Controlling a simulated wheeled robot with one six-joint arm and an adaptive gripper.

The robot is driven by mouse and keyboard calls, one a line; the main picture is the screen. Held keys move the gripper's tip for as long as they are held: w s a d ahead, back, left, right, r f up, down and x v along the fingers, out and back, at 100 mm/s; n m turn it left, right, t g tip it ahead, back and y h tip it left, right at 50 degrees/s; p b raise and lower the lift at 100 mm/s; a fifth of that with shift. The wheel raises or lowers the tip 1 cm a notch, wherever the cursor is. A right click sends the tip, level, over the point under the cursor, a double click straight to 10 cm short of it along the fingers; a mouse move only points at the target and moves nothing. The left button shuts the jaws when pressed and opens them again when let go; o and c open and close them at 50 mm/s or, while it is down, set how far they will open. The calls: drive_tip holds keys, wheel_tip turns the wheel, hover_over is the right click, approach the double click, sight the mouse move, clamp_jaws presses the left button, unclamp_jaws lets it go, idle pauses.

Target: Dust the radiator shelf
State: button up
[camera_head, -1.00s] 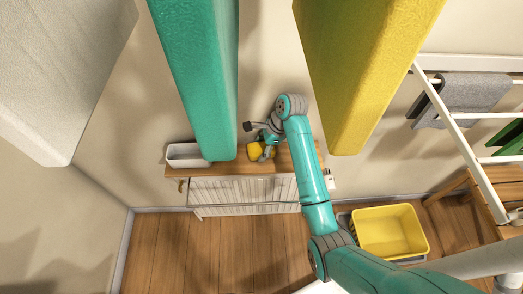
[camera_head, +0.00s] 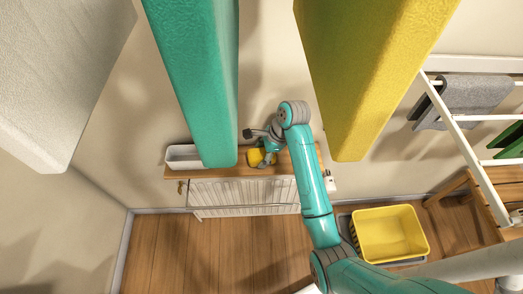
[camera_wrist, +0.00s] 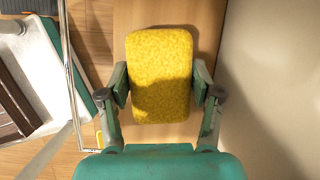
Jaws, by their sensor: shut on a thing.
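The radiator shelf (camera_head: 284,164) is a wooden board above a white ribbed radiator (camera_head: 240,193) against the wall. My gripper (camera_head: 267,152) is over the middle of the shelf, shut on a yellow sponge (camera_head: 257,158). In the wrist view, the sponge (camera_wrist: 160,65) sits between the two fingers of my gripper (camera_wrist: 162,92), with the wooden shelf (camera_wrist: 205,15) behind it. The sponge is low over the board; I cannot tell whether it touches. A hanging teal cloth hides part of the shelf's left side.
A white box (camera_head: 184,157) stands at the shelf's left end. The teal cloth (camera_head: 200,80) and a yellow cloth (camera_head: 360,70) hang close to the camera. A yellow tub (camera_head: 390,232) and a drying rack (camera_head: 470,145) stand at the right.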

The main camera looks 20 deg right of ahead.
sight(261, 154)
drive_tip(key=shift+s+r, duration=0.1)
drive_tip(key=shift+r, duration=2.9)
